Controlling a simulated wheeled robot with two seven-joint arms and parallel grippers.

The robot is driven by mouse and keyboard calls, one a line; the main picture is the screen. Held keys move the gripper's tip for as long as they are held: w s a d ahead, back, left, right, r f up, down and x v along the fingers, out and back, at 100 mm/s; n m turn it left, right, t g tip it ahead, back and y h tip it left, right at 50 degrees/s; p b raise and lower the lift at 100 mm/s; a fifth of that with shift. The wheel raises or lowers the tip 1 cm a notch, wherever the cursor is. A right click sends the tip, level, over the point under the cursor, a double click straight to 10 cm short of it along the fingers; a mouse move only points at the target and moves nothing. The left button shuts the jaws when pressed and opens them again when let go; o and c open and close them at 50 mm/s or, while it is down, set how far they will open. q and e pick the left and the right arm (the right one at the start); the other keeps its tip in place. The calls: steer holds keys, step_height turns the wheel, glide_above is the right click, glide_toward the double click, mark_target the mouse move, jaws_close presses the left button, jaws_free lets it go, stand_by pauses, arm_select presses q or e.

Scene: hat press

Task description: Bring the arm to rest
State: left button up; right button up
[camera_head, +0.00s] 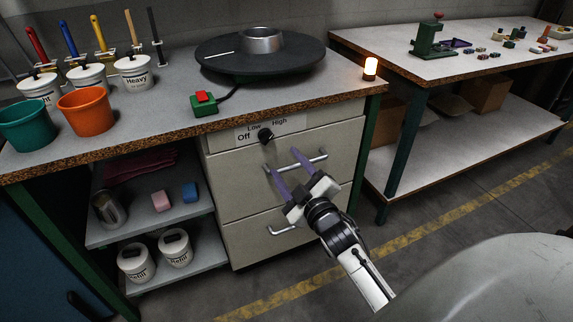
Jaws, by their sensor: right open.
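My right gripper (287,174) is in front of the drawer cabinet (243,191) below the workbench, its two purple fingers apart. The fingertips point up and left, near the top drawer's bar handle (310,160). I cannot tell whether they touch the handle. My right arm (345,245) reaches in from the lower right. A black knob (265,135) on the panel marked Off, Low and High sits just above the fingertips. My left gripper is out of view.
The workbench (330,92) carries a round dark plate (290,65), a red button box (205,102), a lit lamp (370,68), a teal bucket (28,122) and an orange bucket (86,110). Shelves at left hold refill tubs (136,262). A second table (470,62) stands right. Floor between is clear.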

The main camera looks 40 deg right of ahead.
steer(key=s+a+f+m+g+y+p, duration=0.2)
steer(key=s+a+f+g+y, duration=0.1)
steer(key=s+a+f, duration=0.5)
steer(key=s+a+f+m+g+y+p, duration=0.1)
steer(key=s+a+f+g+y+p, duration=0.2)
steer(key=s+a+f, duration=0.5)
steer(key=s+a+g+y, duration=0.1)
steer(key=s+a+g, duration=0.1)
steer(key=s+a, duration=0.4)
steer(key=shift+s+a+f+m+g, duration=0.3)
steer(key=shift+s+m+g, duration=0.1)
steer(key=shift+s, duration=1.05)
